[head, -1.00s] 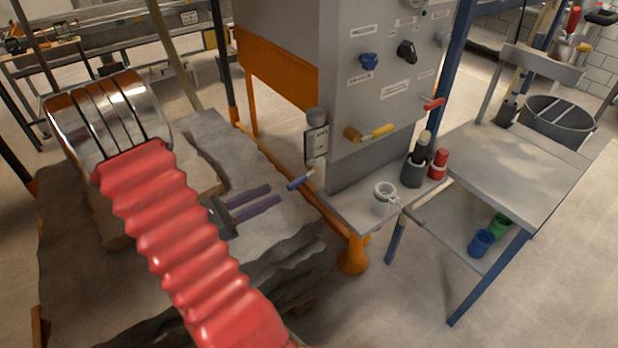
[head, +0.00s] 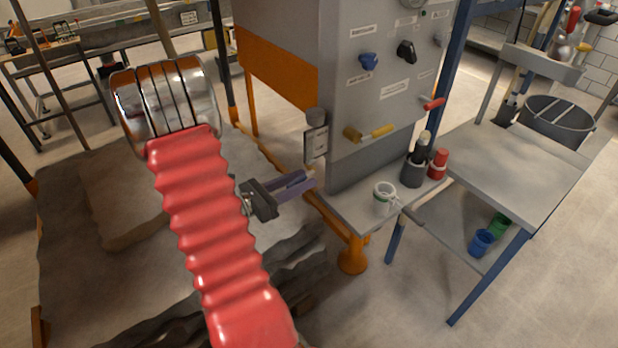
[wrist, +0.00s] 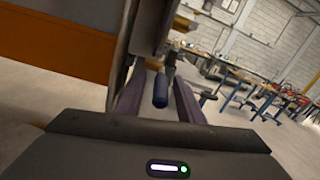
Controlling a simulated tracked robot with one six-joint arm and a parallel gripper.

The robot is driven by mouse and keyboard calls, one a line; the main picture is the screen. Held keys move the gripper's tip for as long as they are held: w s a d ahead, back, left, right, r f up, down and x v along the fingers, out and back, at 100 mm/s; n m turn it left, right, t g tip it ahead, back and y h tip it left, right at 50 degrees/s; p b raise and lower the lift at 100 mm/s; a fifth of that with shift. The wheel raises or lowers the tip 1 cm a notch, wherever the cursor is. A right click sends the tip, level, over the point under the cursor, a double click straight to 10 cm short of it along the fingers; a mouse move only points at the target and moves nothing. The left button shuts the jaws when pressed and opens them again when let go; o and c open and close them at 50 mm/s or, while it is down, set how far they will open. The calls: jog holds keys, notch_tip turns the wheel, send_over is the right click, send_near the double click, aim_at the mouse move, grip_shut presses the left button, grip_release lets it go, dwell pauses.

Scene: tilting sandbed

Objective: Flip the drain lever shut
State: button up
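The fingers are open.
The cabinet face (head: 385,110) carries a yellow lever (head: 370,133), a red lever (head: 431,103) and blue and black knobs. A shelf below holds a white cup (head: 384,197) and dark and red containers. An orange frame post (head: 352,256) stands close below my gripper.

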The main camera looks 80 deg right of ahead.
jog(key=shift+x, duration=1.65)
jog(key=shift+a, duration=0.1)
jog(key=shift+c, duration=0.2)
grip_shut()
